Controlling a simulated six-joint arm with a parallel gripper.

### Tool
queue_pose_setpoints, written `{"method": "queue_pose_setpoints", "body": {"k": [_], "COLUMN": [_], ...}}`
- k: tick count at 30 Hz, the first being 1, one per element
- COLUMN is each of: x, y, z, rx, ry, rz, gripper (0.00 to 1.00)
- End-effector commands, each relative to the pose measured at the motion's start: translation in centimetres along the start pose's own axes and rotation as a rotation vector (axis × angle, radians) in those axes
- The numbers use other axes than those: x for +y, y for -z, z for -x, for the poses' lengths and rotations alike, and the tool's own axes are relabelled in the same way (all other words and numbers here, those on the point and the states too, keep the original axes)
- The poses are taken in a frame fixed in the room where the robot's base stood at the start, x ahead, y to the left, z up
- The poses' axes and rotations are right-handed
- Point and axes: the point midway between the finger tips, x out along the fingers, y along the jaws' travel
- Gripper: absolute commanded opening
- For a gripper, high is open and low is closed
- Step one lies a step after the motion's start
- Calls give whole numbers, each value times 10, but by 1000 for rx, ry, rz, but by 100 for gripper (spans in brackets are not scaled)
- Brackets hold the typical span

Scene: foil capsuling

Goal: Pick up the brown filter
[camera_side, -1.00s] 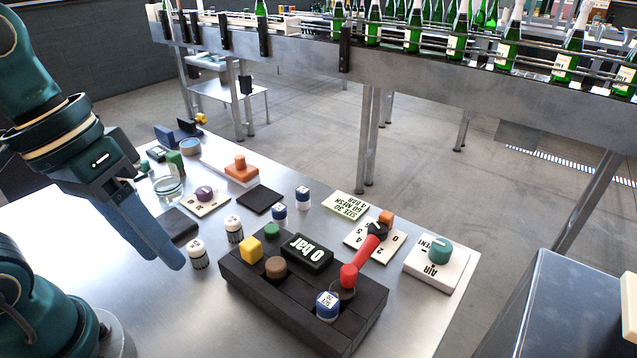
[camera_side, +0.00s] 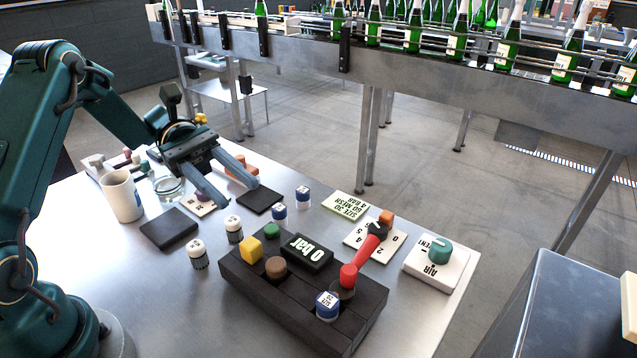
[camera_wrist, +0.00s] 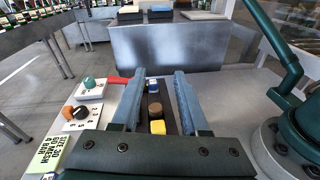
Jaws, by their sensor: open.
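The brown filter (camera_side: 276,266) is a short round piece with a brown top, seated upright in the black block (camera_side: 240,284). It lies between the yellow piece and the red-handled part. In the wrist view the brown filter (camera_wrist: 155,110) shows between my fingers, beyond the yellow piece. My gripper (camera_side: 238,194) is open and empty, with its two blue-grey fingers spread. It is above the table, behind and to the left of the block in the side view, apart from the filter. The fingers (camera_wrist: 158,76) also show in the wrist view.
On the block are a yellow piece (camera_side: 250,249), a green piece (camera_side: 271,230), a "0 bar" display (camera_side: 307,252), a red lever (camera_side: 366,249) and a blue-white cap (camera_side: 327,306). White capped vials (camera_side: 234,229) stand left of it. A mug (camera_side: 122,196) stands at the left.

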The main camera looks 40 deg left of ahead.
Motion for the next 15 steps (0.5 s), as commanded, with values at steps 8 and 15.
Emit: {"method": "queue_pose_setpoints", "body": {"k": [8,15], "x": [-3,-7], "y": [38,65], "z": [22,21], "rx": [-107,-111], "ry": [-113,-122], "rz": [122,129], "gripper": [44,44]}}
